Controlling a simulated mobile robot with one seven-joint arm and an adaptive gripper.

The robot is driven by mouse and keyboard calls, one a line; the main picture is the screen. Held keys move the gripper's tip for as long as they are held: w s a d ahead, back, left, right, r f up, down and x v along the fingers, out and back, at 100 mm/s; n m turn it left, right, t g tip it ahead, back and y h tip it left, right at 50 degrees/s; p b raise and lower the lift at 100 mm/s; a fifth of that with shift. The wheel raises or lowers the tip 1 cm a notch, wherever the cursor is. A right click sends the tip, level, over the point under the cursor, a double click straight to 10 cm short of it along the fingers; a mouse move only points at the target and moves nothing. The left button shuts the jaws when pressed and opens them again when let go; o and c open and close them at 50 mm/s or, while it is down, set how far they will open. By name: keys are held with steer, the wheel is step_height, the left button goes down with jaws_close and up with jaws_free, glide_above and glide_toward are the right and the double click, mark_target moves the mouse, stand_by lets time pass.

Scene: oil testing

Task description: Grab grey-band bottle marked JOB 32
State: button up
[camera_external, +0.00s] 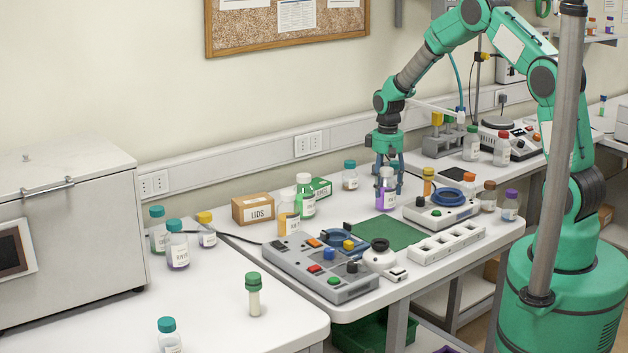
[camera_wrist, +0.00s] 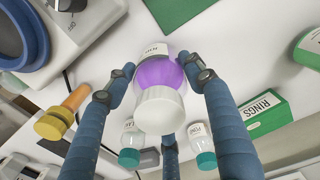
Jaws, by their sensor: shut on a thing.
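My gripper (camera_external: 388,184) is shut around a clear bottle (camera_external: 387,198) with purple contents and a white label, at the back of the middle bench. In the wrist view the bottle (camera_wrist: 160,74) sits between the blue fingers of the gripper (camera_wrist: 163,77), with its pale grey-white cap nearest the camera. The label text is too small and foreshortened to read, so I cannot tell the job number. The bottle is upright, with its base at or close to the bench top. No grey band can be told apart from the pale cap.
A teal-capped bottle (camera_external: 350,176) and a green RINGS box (camera_wrist: 266,115) stand left of the held bottle externally. A yellow-capped vial (camera_external: 428,182) and blue-ringed device (camera_external: 448,200) are close on the right. A green mat (camera_external: 384,234) lies in front. White-capped bottle (camera_external: 304,197) stands further left.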

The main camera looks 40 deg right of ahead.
mark_target(387, 169)
steer(key=shift+r, duration=0.1)
step_height(387, 169, up, 10)
steer(key=shift+p, duration=0.35)
stand_by(0.4)
